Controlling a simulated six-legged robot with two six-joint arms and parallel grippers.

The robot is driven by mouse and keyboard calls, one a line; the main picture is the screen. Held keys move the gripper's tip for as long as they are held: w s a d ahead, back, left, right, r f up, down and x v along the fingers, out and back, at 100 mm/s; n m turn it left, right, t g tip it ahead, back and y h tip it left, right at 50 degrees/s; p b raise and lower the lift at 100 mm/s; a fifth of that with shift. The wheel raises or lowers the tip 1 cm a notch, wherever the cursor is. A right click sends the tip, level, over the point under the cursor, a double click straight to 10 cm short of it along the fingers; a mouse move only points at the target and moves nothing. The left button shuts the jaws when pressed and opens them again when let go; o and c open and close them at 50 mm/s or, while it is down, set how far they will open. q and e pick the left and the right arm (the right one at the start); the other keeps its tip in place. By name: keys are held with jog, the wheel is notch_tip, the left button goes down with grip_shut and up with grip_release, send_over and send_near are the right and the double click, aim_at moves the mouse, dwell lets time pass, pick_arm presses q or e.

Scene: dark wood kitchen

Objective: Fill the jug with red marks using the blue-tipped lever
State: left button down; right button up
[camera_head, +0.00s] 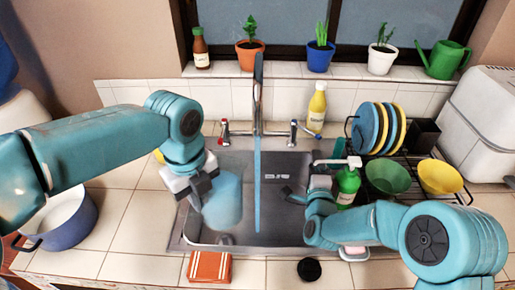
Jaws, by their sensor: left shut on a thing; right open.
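My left gripper (207,186) is shut on a translucent blue jug (224,207) and holds it over the left part of the sink (283,222). Red marks on the jug cannot be made out. The tap (258,95) stands behind the sink, and a blue stream of water (257,185) falls from it, to the right of the jug and apart from it. One lever (224,132) is left of the tap and another (294,132) is right of it; their tip colours are small. My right gripper (318,203) is open, over the sink's right side.
A green soap bottle (348,187) stands close to my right gripper. Behind it are a yellow bottle (317,108) and a dish rack with plates (377,128) and bowls (387,177). A blue pot (75,228) is at left; an orange cloth (209,267) lies in front.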

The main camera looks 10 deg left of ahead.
jog(key=m+h, duration=0.4)
jog(key=h, duration=0.3)
send_near(311, 134)
jog(key=shift+m, duration=0.3)
jog(key=x, duration=0.8)
jog(key=shift+w+f, duration=0.1)
jog(key=shift+w, duration=0.1)
jog(key=shift+d, duration=0.1)
grip_shut()
